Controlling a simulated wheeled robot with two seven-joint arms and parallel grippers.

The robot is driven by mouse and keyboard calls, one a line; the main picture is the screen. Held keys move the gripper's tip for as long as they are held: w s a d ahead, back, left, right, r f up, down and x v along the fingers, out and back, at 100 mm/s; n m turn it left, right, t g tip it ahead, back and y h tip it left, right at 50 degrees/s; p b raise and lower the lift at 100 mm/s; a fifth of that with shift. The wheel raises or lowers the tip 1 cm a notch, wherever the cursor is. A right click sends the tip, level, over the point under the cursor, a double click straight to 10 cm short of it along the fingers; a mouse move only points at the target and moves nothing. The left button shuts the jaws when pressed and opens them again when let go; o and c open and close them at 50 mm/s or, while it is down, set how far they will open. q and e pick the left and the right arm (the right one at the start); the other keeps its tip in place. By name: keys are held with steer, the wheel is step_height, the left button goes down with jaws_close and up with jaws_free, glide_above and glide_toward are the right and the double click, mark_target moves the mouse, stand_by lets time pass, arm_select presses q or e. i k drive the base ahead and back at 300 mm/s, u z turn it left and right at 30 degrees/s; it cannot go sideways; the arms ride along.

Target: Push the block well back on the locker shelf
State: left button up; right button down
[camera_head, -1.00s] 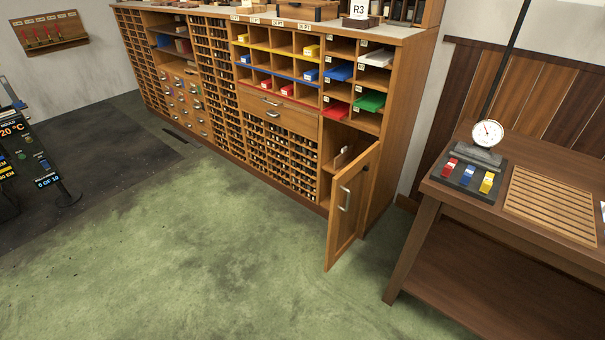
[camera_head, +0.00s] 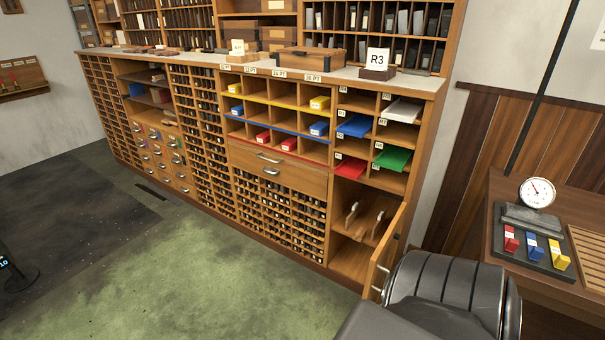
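The open locker (camera_head: 352,262) is the lower right compartment of the cabinet, below the coloured trays. Its wooden door (camera_head: 386,257) stands open on the right side, seen nearly edge-on. Inside, a shelf (camera_head: 347,229) bears two small pale upright pieces, one on the left (camera_head: 351,213) and one on the right (camera_head: 377,223). I cannot tell whether either is the block or part of it. Neither gripper shows.
A side table (camera_head: 495,262) with a dial gauge (camera_head: 537,193) and red, blue and yellow blocks stands at the right. The cabinet top holds a wooden case (camera_head: 311,61) and an R3 sign (camera_head: 378,58). Green floor (camera_head: 190,270) lies open at the left.

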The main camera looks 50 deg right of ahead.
mark_target(358, 236)
steer(key=u, duration=0.15)
steer(key=i, duration=1.2)
steer(key=z, duration=0.7)
steer(key=i, duration=0.85)
steer(key=z, duration=1.3)
steer(key=i, duration=0.4)
steer(key=z, duration=0.4)
